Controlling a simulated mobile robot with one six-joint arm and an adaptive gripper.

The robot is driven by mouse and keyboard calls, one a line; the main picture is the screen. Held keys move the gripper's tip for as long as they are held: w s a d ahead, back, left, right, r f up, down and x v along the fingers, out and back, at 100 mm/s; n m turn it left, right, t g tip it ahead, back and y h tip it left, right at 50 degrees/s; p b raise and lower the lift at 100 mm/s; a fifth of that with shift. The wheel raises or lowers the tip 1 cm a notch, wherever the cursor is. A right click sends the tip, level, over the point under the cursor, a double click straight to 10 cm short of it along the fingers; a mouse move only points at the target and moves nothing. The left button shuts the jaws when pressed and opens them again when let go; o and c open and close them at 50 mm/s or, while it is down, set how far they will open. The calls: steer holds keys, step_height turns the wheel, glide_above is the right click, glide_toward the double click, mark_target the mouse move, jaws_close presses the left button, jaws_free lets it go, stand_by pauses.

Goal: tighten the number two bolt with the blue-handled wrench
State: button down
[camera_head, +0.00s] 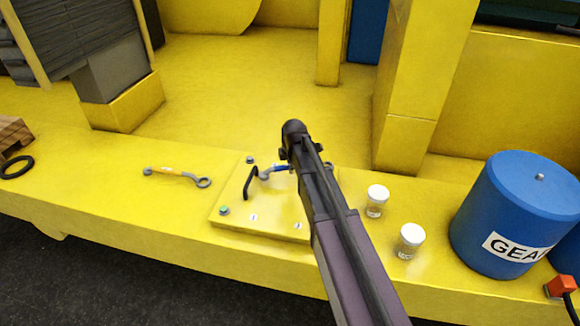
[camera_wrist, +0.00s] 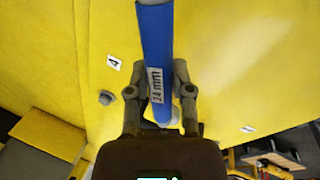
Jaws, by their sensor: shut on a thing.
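The blue-handled wrench (camera_head: 279,169) is over the yellow plate, partly hidden by my arm in the head view. My gripper (camera_wrist: 160,95) is shut on this handle, one finger on each side. In the wrist view a bolt (camera_wrist: 106,98) sits beside a label 4 (camera_wrist: 114,62). In the head view, bolts show at the plate's back-left (camera_head: 250,159) and front-left (camera_head: 224,210), the latter green. I cannot tell which is number two.
Two white-lidded jars (camera_head: 376,201) (camera_head: 410,240) stand to the right. A blue drum (camera_head: 515,210) marked GEA stands farther right. A black ring (camera_head: 16,167) lies far left. A yellow post (camera_head: 415,90) rises behind.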

steer(key=shift+f+b, duration=1.05)
steer(key=shift+w, duration=0.2)
stand_by(0.9)
steer(key=shift+w+a+m, duration=0.1)
steer(key=shift+w+m, duration=0.15)
steer(key=shift+m, duration=0.15)
steer(key=shift+w+m, duration=0.7)
steer(key=shift+w, duration=0.15)
stand_by(1.0)
steer(key=shift+s, duration=0.15)
steer(key=shift+s+n, duration=0.45)
steer(key=shift+n, duration=0.05)
steer(key=shift+r, duration=0.15)
